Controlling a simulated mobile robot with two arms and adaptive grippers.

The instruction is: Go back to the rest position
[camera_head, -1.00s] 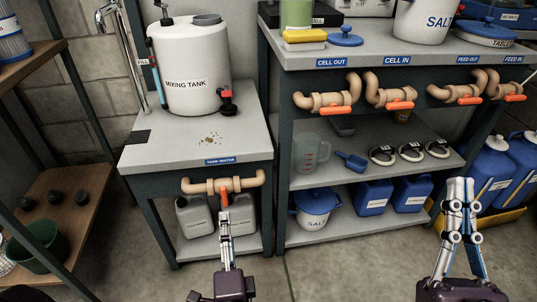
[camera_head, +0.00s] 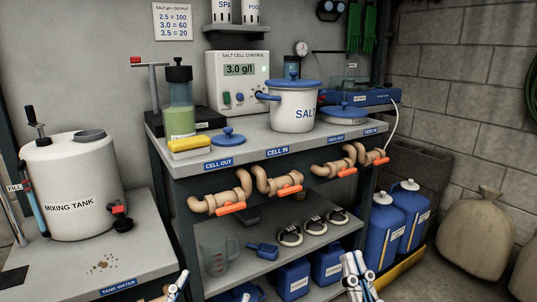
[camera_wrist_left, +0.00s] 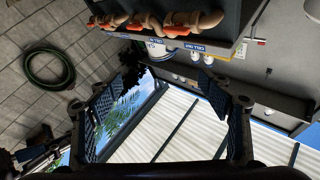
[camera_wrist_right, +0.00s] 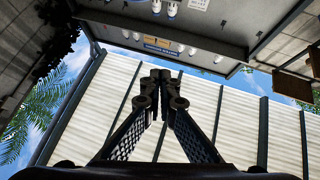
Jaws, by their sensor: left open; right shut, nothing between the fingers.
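My left gripper (camera_head: 177,286) shows at the bottom edge of the head view, in front of the mixing tank bench and close to the tank water valve, most of it cut off. In the left wrist view its two fingers (camera_wrist_left: 160,105) stand wide apart with nothing between them. My right gripper (camera_head: 357,275) is at the bottom of the head view, in front of the lower shelf of the salt cell bench. In the right wrist view its fingertips (camera_wrist_right: 160,82) meet and hold nothing.
The salt cell bench (camera_head: 190,165) carries orange-handled valves (camera_head: 277,190) on its front. A mixing tank (camera_head: 75,190) stands on the left bench. Blue canisters (camera_head: 385,230) and a sack (camera_head: 474,235) stand on the right. Floor (camera_head: 440,280) shows clear at lower right.

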